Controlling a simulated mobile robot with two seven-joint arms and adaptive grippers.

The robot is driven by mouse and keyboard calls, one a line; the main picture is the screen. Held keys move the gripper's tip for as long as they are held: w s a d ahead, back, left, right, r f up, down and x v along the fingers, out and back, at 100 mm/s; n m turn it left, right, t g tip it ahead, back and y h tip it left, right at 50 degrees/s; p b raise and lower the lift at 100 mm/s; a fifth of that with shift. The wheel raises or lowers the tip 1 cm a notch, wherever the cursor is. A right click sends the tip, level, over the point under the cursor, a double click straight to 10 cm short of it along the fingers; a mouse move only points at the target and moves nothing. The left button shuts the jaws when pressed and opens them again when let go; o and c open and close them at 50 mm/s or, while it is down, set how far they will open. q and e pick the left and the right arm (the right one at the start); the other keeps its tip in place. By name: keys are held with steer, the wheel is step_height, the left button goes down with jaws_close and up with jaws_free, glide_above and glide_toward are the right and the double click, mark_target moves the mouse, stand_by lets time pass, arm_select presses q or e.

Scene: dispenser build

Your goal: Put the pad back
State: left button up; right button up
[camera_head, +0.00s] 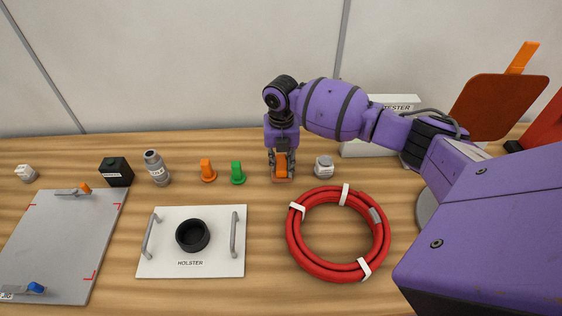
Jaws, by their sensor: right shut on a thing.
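My right gripper (281,162) points down above the back middle of the table. It is shut on a small orange piece (281,168) with a brownish-red base, at or close to the table top; I cannot tell whether it touches. This may be the pad, but its shape is mostly hidden by the fingers. A white plate marked HOLSTER (218,263) lies front of centre, with a black round cup (193,235) on it and a grey handle at each side. My left gripper is not in view.
Orange (208,171) and green (238,173) pegs stand left of my gripper, a small white jar (324,167) right. A red hose coil (337,268) lies in front. A grey board (55,245) is at left, a TESTER box (395,103) behind my right arm, a brown panel (498,105) far right.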

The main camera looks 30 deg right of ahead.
mark_target(281, 162)
steer(key=shift+f, duration=0.15)
steer(key=o, duration=1)
steer(key=shift+o, duration=0.2)
step_height(281, 162, up, 12)
steer(key=shift+r, duration=0.25)
steer(key=shift+f, duration=0.1)
